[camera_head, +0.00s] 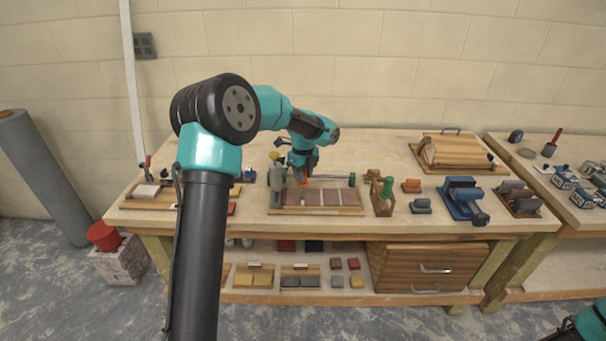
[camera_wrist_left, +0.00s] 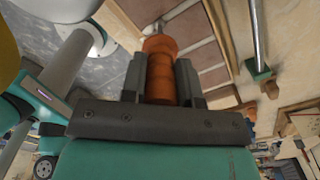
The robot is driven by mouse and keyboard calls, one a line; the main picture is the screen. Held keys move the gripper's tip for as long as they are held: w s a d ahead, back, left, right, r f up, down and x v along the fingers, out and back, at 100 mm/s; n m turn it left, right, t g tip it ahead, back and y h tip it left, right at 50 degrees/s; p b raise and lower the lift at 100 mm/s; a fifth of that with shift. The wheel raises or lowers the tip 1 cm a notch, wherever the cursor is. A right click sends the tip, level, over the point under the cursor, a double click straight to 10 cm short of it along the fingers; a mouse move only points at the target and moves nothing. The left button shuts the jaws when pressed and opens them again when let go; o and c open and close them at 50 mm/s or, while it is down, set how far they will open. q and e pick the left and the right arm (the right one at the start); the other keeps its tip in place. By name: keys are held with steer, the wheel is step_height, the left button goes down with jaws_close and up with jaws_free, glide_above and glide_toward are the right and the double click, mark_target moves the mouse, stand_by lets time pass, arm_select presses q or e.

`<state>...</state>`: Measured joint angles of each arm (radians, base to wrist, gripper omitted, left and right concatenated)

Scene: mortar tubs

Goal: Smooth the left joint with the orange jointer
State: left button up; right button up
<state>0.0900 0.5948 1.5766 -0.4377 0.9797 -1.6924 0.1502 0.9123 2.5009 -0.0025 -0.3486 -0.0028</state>
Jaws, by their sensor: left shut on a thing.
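My left gripper (camera_wrist_left: 160,85) is shut on the orange jointer (camera_wrist_left: 160,62), whose ridged orange handle sits between the two dark fingers in the left wrist view. In the head view the orange jointer (camera_head: 303,181) shows as a small orange patch under my left gripper (camera_head: 302,172), at the left part of the board of brick tiles (camera_head: 324,210). The tiles (camera_head: 333,197) lie in a row with pale joints between them. The left joint is mostly hidden by the gripper, and I cannot tell whether the jointer's tip touches it.
A metal rod with a green end (camera_head: 351,180) runs behind the board. A grey upright part (camera_head: 277,186) stands at the board's left end. A wooden holder with a green-handled tool (camera_head: 384,196) and a blue machine (camera_head: 463,200) stand to the right.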

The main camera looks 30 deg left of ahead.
arm_select(q)
steer(key=shift+s, duration=0.1)
steer(key=shift+s+d+f, duration=0.1)
steer(key=shift+s+d, duration=0.25)
steer(key=shift+s, duration=0.2)
steer(key=shift+s+d, duration=0.1)
steer(key=shift+s, duration=0.05)
steer(key=shift+s+d, duration=0.2)
steer(key=shift+s, duration=0.25)
steer(key=shift+w, duration=0.1)
stand_by(0.3)
steer(key=shift+w+a, duration=0.3)
steer(key=shift+w, duration=0.25)
steer(key=shift+w, duration=0.1)
